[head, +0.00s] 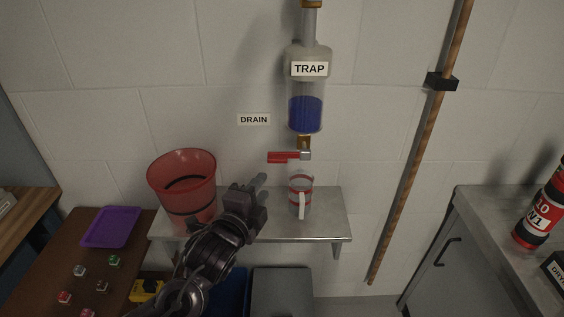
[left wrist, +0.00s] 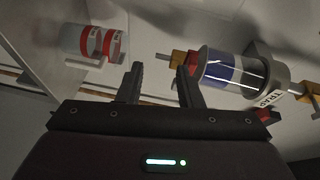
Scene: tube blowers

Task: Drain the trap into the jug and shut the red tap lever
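The trap (head: 305,90) is a clear vessel on the wall with blue liquid in its lower part. Below it is a brass outlet (head: 304,143) with the red tap lever (head: 284,157) sticking out level to the left. The clear jug (head: 300,190), with red bands and a white handle, stands upright on the shelf under the outlet; I see no blue in it. My left gripper (head: 258,186) is left of the jug and below the lever, touching neither. In the left wrist view its fingers (left wrist: 163,88) are apart and empty, with the jug (left wrist: 92,43) and trap (left wrist: 228,72) beyond them.
The metal shelf (head: 327,230) also holds a red bucket (head: 182,178) left of my gripper. A brown table with a purple tray (head: 111,227) is at lower left; a grey cabinet (head: 450,250) is at right.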

